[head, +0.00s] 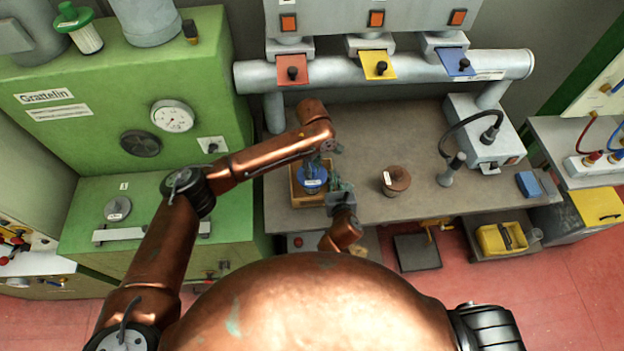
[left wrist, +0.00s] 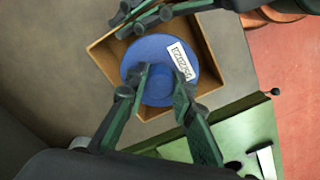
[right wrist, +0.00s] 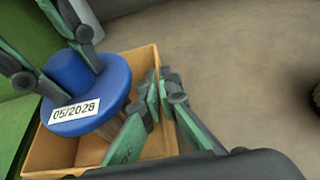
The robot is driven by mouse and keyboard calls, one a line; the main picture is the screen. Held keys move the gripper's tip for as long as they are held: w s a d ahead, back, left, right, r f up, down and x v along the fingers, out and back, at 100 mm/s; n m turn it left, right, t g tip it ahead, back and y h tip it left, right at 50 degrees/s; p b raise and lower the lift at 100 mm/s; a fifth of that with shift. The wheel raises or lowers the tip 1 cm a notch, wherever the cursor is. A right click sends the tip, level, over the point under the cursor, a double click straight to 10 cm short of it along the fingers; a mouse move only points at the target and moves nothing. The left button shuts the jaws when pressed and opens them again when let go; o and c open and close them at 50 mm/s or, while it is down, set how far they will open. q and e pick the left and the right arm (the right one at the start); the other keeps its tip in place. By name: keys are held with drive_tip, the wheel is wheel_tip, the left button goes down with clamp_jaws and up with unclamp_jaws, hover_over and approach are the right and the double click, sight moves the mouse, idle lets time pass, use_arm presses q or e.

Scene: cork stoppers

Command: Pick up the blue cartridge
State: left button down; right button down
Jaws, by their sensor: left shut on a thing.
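The blue cartridge (head: 312,179) has a round flange with a knob on top and a white label; in the right wrist view (right wrist: 92,90) the label reads 05/2028. My left gripper (left wrist: 162,82) is shut on its knob from above. The cartridge is in or just over an open wooden box (right wrist: 148,60); its lower part is mostly hidden, so I cannot tell whether it touches the bottom.
The box stands on a grey-brown workbench (head: 355,130). A green machine (head: 120,110) borders the left. The bench behind the box is clear.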

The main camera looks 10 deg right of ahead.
use_arm(q)
drive_tip(key=shift+r, duration=0.15)
wheel_tip(320, 180, up, 10)
drive_tip(key=shift+f, duration=0.1)
idle(0.4)
use_arm(e)
drive_tip(key=c, duration=2.1)
unclamp_jaws()
drive_tip(key=shift+s, duration=0.1)
drive_tip(key=v, duration=1.1)
drive_tip(key=shift+s+r, duration=0.25)
drive_tip(key=shift+s, duration=0.1)
drive_tip(key=shift+d, duration=0.1)
